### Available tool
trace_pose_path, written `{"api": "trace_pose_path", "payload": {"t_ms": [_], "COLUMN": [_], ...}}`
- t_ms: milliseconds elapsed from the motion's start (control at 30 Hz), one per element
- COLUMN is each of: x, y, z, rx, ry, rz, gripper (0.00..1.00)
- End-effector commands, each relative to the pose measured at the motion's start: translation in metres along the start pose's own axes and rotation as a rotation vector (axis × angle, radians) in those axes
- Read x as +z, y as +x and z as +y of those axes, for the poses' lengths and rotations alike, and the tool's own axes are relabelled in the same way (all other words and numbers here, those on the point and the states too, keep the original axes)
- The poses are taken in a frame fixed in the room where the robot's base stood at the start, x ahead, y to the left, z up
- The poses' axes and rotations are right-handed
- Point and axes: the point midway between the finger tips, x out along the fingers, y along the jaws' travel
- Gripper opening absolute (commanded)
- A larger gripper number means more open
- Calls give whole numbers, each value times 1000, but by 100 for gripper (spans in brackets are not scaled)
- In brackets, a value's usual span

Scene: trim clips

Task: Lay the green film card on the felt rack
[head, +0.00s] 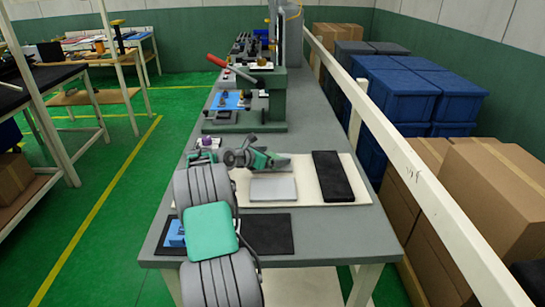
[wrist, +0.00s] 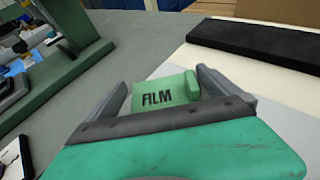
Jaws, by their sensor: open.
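The green film card (wrist: 165,91), marked FILM and with a raised tab at its right end, shows between the fingers of my gripper (wrist: 162,80) in the wrist view. The fingers are apart, one on each side of the card. Whether either touches it I cannot tell. In the head view my gripper (head: 281,162) is low over the cream mat's far left part, and I cannot make out the card there. A long black slab, apparently the felt rack (head: 333,177), lies on the mat to the gripper's right. It also shows in the wrist view (wrist: 255,46), bare on top.
A grey flat block (head: 273,188) lies on the cream mat (head: 305,163), left of the black slab. A dark mat (head: 266,234) with a blue block (head: 175,233) is at the near edge. A green press with a red handle (head: 245,112) stands behind. A white rail (head: 415,180) runs along the right.

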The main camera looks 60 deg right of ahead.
Motion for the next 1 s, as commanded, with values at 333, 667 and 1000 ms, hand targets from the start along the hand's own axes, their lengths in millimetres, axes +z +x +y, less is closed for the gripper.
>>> {"api": "trace_pose_path", "payload": {"t_ms": [333,667,1000], "x": [0,-1,0], "y": [-80,-120,-120], "z": [2,0,0], "rx": [6,1,0], "ry": [-1,-1,0], "rz": [0,0,0], "gripper": [100,100,100]}}
